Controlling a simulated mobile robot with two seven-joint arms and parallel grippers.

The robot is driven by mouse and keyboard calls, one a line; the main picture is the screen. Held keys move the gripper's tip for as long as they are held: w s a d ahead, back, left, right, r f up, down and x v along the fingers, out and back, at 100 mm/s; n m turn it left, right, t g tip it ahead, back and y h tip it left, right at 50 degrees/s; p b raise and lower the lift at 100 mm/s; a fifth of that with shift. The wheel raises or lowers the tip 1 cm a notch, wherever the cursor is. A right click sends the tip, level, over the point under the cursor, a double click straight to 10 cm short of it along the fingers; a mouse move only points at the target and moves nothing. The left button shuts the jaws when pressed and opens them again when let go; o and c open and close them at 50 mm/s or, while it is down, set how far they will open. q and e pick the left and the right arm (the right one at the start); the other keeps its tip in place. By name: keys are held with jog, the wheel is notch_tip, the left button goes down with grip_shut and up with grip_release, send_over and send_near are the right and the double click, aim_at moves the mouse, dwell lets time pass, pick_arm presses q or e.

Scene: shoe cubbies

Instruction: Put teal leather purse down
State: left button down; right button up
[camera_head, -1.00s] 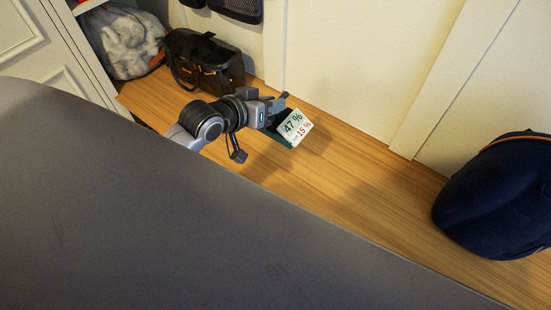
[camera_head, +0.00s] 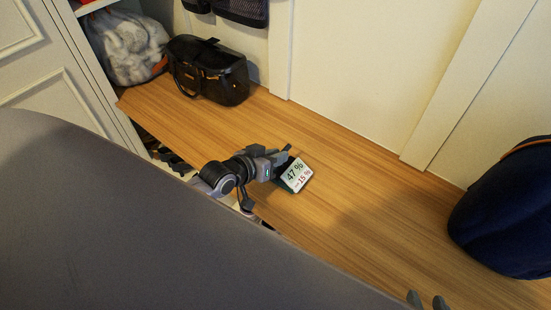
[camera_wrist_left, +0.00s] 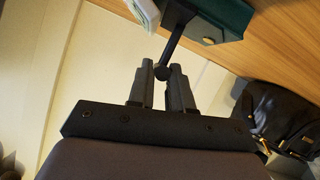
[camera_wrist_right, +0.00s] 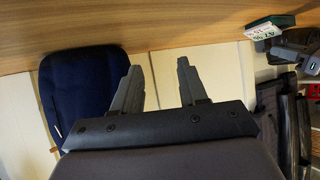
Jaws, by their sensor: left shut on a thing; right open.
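The teal leather purse (camera_wrist_left: 228,20) hangs at my left gripper, with a white card (camera_head: 297,175) printed with percentages on its face. My left gripper (camera_head: 284,160) is shut on a dark strap or handle of the purse, seen between the fingers in the left wrist view (camera_wrist_left: 163,70). The purse is over the wooden bench top (camera_head: 360,215), near its front edge; whether it touches the wood I cannot tell. The purse also shows at the upper right of the right wrist view (camera_wrist_right: 280,20). My right gripper (camera_head: 428,300) is open and empty at the bottom of the head view.
A black handbag (camera_head: 208,70) stands on the bench at the back left, beside a grey-white bag (camera_head: 128,45). A navy backpack (camera_head: 505,215) is at the right. Dark shoes (camera_head: 175,160) show below the bench's front edge.

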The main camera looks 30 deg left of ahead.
pick_arm(q)
jog(key=c, duration=1)
grip_release()
jog(key=shift+c, duration=0.2)
pick_arm(e)
jog(key=shift+a+r, duration=0.15)
jog(key=shift+r, duration=0.1)
jog(key=shift+f, duration=0.1)
pick_arm(q)
jog(key=shift+s+r, duration=0.2)
jog(key=shift+s, duration=0.1)
jog(key=p+v, duration=0.4)
jog(key=v, duration=0.6)
jog(key=s+d+f+m+g, duration=0.2)
jog(key=s+d+f, duration=0.2)
jog(key=s+d, duration=0.4)
jog(key=shift+s+d+m, duration=0.35)
jog(key=shift+s+m, duration=0.05)
jog(key=shift+s, duration=0.25)
pick_arm(e)
jog(key=d, duration=0.1)
jog(key=s+d, duration=0.1)
jog(key=shift+s+d+f+m+g+h, duration=0.15)
jog(key=shift+d+f+m+g+h, duration=0.2)
jog(key=shift+d+m+g+h, duration=0.05)
